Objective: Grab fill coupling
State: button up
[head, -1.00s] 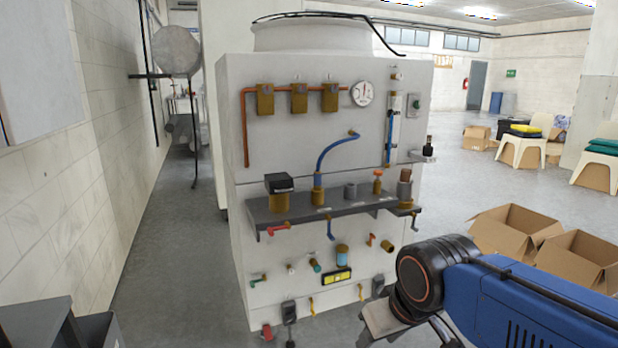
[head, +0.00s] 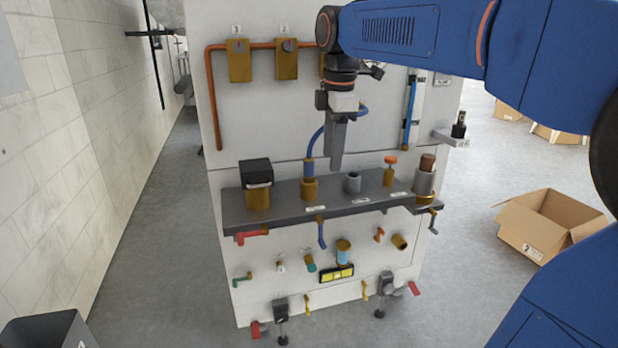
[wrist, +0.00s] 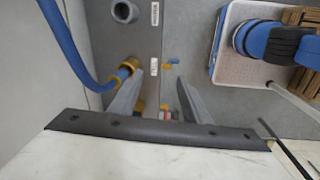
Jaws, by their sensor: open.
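The fill coupling appears to be the brass fitting (head: 309,189) with a blue hose (head: 311,152) rising from it, upright on the grey shelf (head: 285,209) of the white machine. In the wrist view the brass fitting (wrist: 129,66) shows beside the left finger, with the blue hose (wrist: 65,45) curving off to the left. My gripper (head: 335,168) points down in front of the panel, above the shelf and slightly right of the fitting in the head view. It is open and empty, its two fingers (wrist: 157,97) apart. Whether a finger touches the fitting cannot be told.
A grey socket (head: 352,182), an orange-topped valve (head: 390,172) and a brown-topped cylinder (head: 425,180) stand to the right on the shelf. A black-capped brass block (head: 257,185) stands left. Valves and fittings project below. A cardboard box (head: 550,228) lies on the right floor.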

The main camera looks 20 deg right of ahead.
aim_at(309, 168)
jog(key=w+a+r+n, duration=0.1)
jog(key=w+n, duration=0.1)
jog(key=w, duration=0.1)
jog(key=w+a+r+n+g, duration=0.1)
jog(key=w+n, duration=0.1)
jog(key=w, duration=0.1)
jog(key=w+a+r+n, duration=0.1)
jog(key=w+n, duration=0.1)
jog(key=w, duration=0.1)
jog(key=shift+w+r, duration=0.15)
jog(key=shift+w, duration=0.1)
jog(key=shift+n, duration=0.3)
jog(key=shift+w+d+f, duration=0.1)
jog(key=shift+f, duration=2.9)
jog(key=shift+w+d+f, duration=0.1)
jog(key=shift+f, duration=2.85)
grip_shut()
